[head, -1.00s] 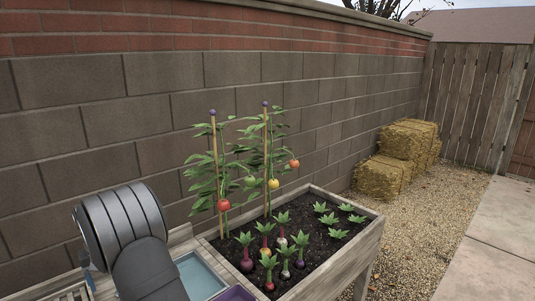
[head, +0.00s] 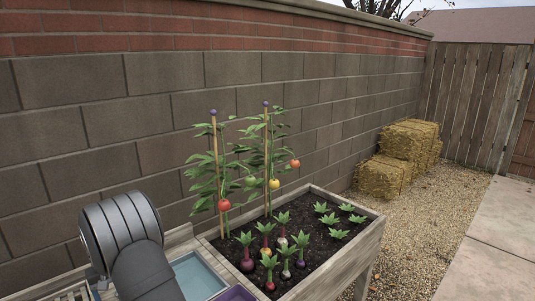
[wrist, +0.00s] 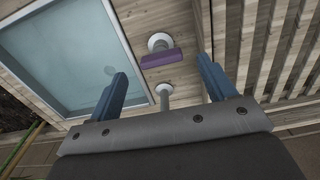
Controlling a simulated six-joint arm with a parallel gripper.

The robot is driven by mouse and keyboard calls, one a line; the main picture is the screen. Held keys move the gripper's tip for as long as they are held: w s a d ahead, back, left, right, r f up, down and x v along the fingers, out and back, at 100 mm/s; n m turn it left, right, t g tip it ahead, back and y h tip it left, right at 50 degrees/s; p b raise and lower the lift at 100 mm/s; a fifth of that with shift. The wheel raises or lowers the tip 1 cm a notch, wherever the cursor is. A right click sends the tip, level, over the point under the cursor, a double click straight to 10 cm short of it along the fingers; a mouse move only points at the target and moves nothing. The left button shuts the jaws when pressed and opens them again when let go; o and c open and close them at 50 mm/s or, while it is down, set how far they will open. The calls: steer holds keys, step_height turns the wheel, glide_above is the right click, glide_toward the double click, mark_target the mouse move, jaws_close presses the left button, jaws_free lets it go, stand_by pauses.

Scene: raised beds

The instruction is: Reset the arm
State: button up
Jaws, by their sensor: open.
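My arm (head: 130,245) shows at the lower left of the head view, in front of the raised bed's left end. My gripper (wrist: 168,82) shows in the wrist view with its two blue fingers spread wide apart. It is open, and nothing is held between the fingers. Beyond the fingers are a purple-topped fitting (wrist: 161,58) and a second pale fitting (wrist: 164,92) on the wooden surface. The gripper itself cannot be made out clearly in the head view.
The raised bed (head: 338,258) holds two staked tomato plants (head: 223,175) and several root vegetables. Wooden slats (wrist: 275,45) are at the wrist view's right. Straw bales (head: 385,177) stand far right.

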step_height(320, 180, down, 4)
steer(key=shift+r, duration=0.15)
steer(key=shift+f, duration=0.3)
steer(key=n, duration=0.4)
steer(key=shift+w, duration=0.1)
steer(key=n, duration=0.4)
steer(key=shift+w+d, duration=0.1)
steer(key=n, duration=0.3)
steer(key=shift+n, duration=0.4)
steer(key=shift+w+n, duration=0.15)
steer(key=shift+n, duration=1.95)
